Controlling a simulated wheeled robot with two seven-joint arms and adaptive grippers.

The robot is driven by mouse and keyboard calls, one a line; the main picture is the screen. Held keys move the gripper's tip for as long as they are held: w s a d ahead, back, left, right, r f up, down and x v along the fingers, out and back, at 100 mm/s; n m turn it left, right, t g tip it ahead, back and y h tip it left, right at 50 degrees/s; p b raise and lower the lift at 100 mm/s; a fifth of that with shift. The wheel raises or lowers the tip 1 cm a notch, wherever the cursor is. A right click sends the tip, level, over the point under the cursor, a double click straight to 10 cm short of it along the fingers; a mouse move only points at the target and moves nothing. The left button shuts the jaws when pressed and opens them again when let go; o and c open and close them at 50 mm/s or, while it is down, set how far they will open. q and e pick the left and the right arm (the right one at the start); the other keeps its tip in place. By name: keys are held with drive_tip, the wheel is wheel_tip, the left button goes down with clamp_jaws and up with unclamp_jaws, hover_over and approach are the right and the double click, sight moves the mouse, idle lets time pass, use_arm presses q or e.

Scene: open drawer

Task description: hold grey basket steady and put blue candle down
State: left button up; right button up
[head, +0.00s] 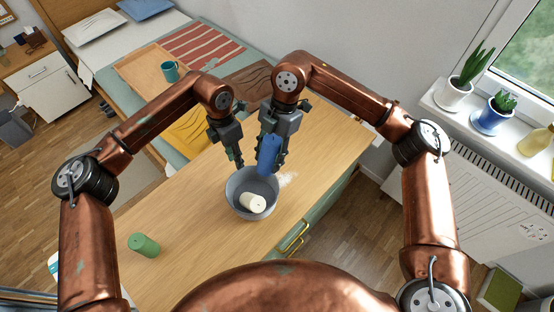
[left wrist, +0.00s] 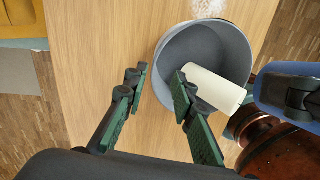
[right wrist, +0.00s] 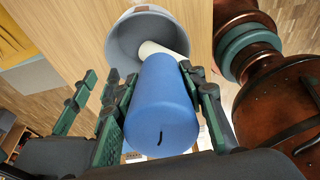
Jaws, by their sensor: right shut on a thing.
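The grey basket (head: 234,190) stands on the wooden top, with a white candle (head: 252,203) lying tilted inside it. My left gripper (left wrist: 160,80) is open at the basket's rim. In the left wrist view one finger shows over the inside of the basket and the other outside its wall; I cannot tell whether they touch it. My right gripper (right wrist: 160,100) is shut on the blue candle (right wrist: 162,110), which also shows in the head view (head: 269,156). The blue candle is held above the basket's far right side and partly hides the basket and white candle in the right wrist view.
An open green drawer (head: 300,232) with yellow handles is at the front right. A tray (head: 150,72) with a teal mug (head: 170,71) is on the bed behind.

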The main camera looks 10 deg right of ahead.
use_arm(q)
drive_tip(key=shift+s+r, duration=0.1)
use_arm(e)
drive_tip(key=m, duration=0.1)
drive_tip(key=a+r+m, duration=0.1)
drive_tip(key=shift+w+r+m+t+y, duration=0.1)
drive_tip(key=shift+r+m+t+y, duration=0.1)
drive_tip(key=shift+m+t+y, duration=0.15)
drive_tip(key=shift+w+a+m, duration=0.15)
drive_tip(key=shift+w+m, duration=0.2)
drive_tip(key=shift+w+a+f+m, duration=0.1)
drive_tip(key=shift+w+f+m, duration=0.15)
drive_tip(key=shift+w, duration=0.25)
use_arm(q)
approach(243, 182)
wheel_tip(243, 182, down, 6)
drive_tip(key=shift+s+d, duration=0.1)
drive_tip(key=shift+d, duration=0.05)
use_arm(e)
drive_tip(key=shift+s+r, duration=0.1)
drive_tip(key=shift+s, duration=0.1)
use_arm(q)
drive_tip(key=shift+f, duration=0.5)
use_arm(e)
drive_tip(key=shift+w, duration=0.1)
use_arm(q)
drive_tip(key=shift+s, duration=0.1)
use_arm(e)
drive_tip(key=shift+r, duration=0.1)
